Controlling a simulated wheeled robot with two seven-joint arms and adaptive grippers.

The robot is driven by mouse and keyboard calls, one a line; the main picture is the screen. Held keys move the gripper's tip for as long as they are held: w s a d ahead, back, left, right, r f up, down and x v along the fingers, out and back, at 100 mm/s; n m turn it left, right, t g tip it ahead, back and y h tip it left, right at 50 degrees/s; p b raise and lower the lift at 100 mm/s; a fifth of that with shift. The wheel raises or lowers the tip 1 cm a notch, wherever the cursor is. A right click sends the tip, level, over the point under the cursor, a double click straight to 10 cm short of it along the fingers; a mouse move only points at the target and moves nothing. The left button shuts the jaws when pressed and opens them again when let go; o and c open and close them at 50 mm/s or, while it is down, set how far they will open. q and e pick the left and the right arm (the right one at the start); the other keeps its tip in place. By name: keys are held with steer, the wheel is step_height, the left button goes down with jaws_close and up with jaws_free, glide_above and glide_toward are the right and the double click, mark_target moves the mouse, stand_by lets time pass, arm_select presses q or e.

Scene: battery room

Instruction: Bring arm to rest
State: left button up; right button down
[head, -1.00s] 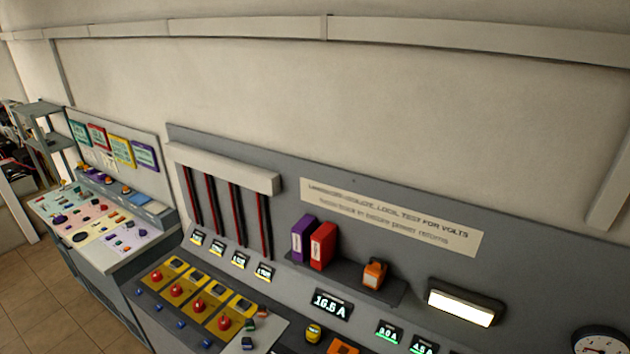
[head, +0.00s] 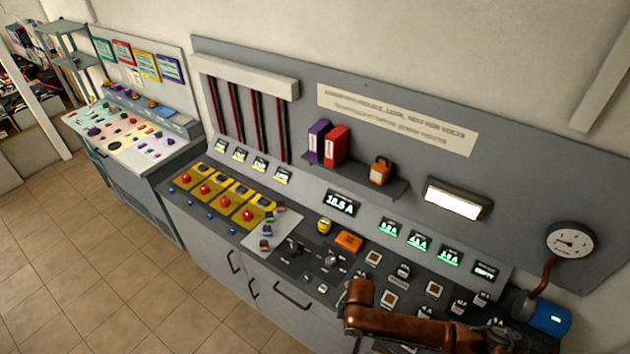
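A copper-brown link of one of my arms (head: 400,322) shows at the bottom, right of the middle. It lies over the front right part of the control desk in the picture and hides some of its switches. I cannot tell which arm it is, or whether it touches the desk. Neither gripper can be made out in the head view.
The grey control desk (head: 265,265) runs along the wall with red buttons, switches and displays. Its shelf (head: 395,188) holds purple and red binders and an orange padlock (head: 380,171). A gauge (head: 571,243) and blue cylinder (head: 545,316) are at right. Tiled floor (head: 110,270) is clear at left.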

steer(key=s+a+r+m+t+y, duration=0.2)
steer(key=s+a+r+m+y, duration=0.1)
steer(key=a+r+m+y, duration=0.15)
steer(key=s+d+r+m+h, duration=0.15)
steer(key=s+d+m, duration=0.3)
steer(key=d, duration=0.55)
steer(key=s+d+f+m+t+h, duration=0.1)
steer(key=s+d+m+h, duration=0.3)
steer(key=d, duration=0.6)
steer(key=s+d+r+m+h, duration=0.1)
steer(key=s+d+m, duration=0.4)
steer(key=d, duration=0.4)
step_height(320, 180, down, 37)
steer(key=s+a+n+y+b, duration=0.1)
steer(key=n+b, duration=0.1)
steer(key=b, duration=0.8)
arm_select(q)
step_height(320, 180, down, 20)
steer(key=s+b, duration=0.1)
steer(key=b, duration=0.9)
steer(key=shift+s, duration=0.3)
arm_select(e)
steer(key=s+f+g, duration=0.1)
steer(key=s+f, duration=0.9)
steer(key=f, duration=0.5)
steer(key=s+f+g, duration=0.1)
steer(key=s+f, duration=1)
steer(key=f, duration=0.4)
steer(key=shift+a+f, duration=0.2)
steer(key=shift+f, duration=0.15)
